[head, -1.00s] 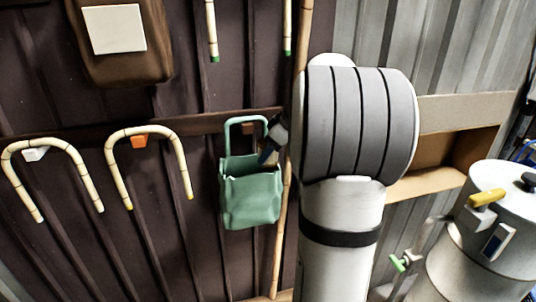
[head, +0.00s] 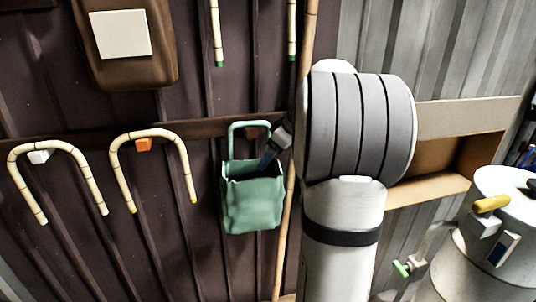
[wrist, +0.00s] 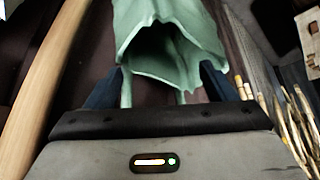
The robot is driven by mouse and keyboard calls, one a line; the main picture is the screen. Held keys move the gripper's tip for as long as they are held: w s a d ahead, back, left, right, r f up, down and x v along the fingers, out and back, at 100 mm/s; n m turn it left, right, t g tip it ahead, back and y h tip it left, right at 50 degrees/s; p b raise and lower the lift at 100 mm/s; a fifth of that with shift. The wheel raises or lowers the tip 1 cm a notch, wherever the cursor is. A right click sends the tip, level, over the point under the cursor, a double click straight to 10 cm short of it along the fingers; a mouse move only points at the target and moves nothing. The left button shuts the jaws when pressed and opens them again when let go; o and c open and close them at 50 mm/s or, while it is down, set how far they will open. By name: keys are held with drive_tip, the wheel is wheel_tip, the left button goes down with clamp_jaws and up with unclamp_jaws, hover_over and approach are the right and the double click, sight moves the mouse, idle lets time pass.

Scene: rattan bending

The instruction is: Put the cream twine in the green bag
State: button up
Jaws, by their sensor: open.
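The green bag (head: 252,206) hangs by its handle on the dark wall, mouth open at the top. My gripper (head: 267,160) is at the bag's mouth, on its right side, seen partly past my arm. In the wrist view the green bag (wrist: 165,25) fills the top middle, with its open rim facing my gripper (wrist: 160,82). The two dark blue fingers stand wide apart, one at each side of the rim, with nothing visible held between them. I cannot see the cream twine in either current view; the inside of the bag is too dark to tell.
Cane hooks (head: 153,140) hang on the wall to the left. A brown case with a pale label (head: 120,34) is above them. A pole (head: 288,215) runs close to the bag's right. A cardboard-coloured shelf (head: 465,115) and a metal vessel (head: 490,255) are at the right.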

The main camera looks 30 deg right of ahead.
drive_tip(key=b+v, duration=0.1)
drive_tip(key=v, duration=0.7)
drive_tip(key=shift+a, duration=0.15)
idle(0.3)
drive_tip(key=s+a+f+m+g+h, duration=0.1)
drive_tip(key=s+a+f, duration=0.1)
drive_tip(key=s+a, duration=0.35)
drive_tip(key=s+a+f+m+g, duration=0.1)
drive_tip(key=s+a+f+m, duration=0.15)
drive_tip(key=a, duration=0.65)
drive_tip(key=s+a+f+m+h, duration=0.2)
drive_tip(key=s+a+f, duration=0.6)
drive_tip(key=s, duration=0.4)
drive_tip(key=shift+a+f, duration=0.35)
drive_tip(key=shift+f, duration=0.55)
